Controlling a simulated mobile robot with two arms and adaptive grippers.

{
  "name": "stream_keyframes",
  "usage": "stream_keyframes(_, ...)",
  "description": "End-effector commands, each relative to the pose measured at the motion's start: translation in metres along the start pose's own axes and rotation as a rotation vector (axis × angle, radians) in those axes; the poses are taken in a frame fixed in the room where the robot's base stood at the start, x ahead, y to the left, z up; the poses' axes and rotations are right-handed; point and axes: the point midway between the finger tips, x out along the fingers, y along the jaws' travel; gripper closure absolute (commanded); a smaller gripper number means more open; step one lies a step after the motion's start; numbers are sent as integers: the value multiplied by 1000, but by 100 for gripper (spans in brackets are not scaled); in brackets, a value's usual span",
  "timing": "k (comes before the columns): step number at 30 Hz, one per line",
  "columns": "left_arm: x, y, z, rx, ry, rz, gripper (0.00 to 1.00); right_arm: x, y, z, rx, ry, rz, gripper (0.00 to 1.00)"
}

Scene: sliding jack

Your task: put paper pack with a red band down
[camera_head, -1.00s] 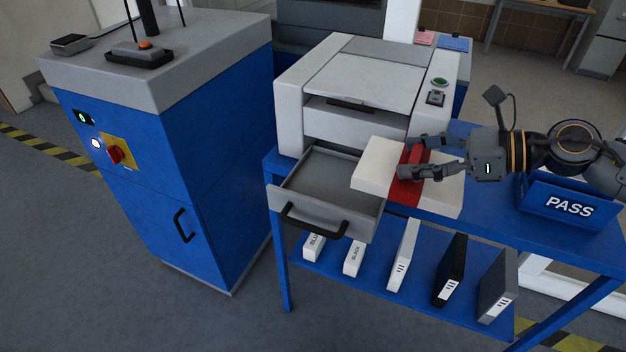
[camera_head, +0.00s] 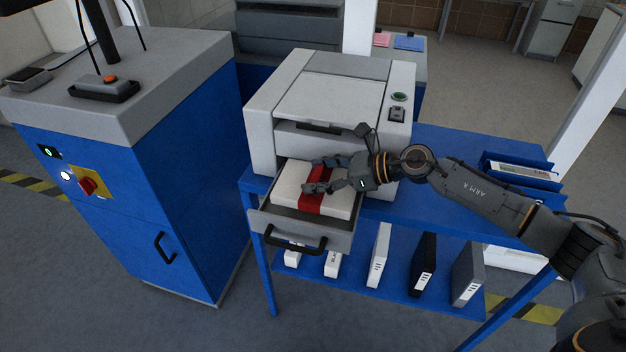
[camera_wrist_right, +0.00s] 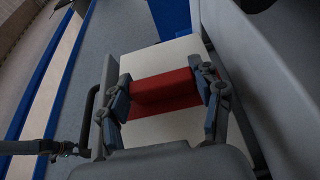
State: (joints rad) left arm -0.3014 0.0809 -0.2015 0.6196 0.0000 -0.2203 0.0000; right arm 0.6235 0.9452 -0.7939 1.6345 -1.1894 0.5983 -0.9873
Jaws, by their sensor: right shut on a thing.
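The white paper pack with a red band (camera_head: 290,184) is in the open drawer (camera_head: 310,228) of the printer (camera_head: 327,100). It lies roughly flat within the drawer walls; whether it touches the drawer floor is hidden. My right gripper (camera_head: 322,175) is shut on the pack's red band from the right. The right wrist view shows its two fingers on either side of the raised red band (camera_wrist_right: 163,86), with the white paper (camera_wrist_right: 165,128) beneath. My left gripper is not in view.
The printer stands on a blue table (camera_head: 440,150) whose lower shelf holds several binders (camera_head: 423,262). A blue cabinet (camera_head: 165,180) with a red switch stands at the left. A blue tray (camera_head: 520,172) sits at the table's right.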

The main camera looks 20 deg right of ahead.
Motion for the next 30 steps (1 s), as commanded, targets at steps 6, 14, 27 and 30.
stream_keyframes(6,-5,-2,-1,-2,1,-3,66,16,-5,-7,2,-3,0,82)
stream_keyframes(14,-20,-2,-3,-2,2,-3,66,30,-6,-34,3,-3,-1,82)
stream_keyframes(27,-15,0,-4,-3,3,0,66,32,-6,-43,-1,0,0,31)
stream_keyframes(30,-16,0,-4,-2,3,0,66,32,-6,-42,0,0,0,12)
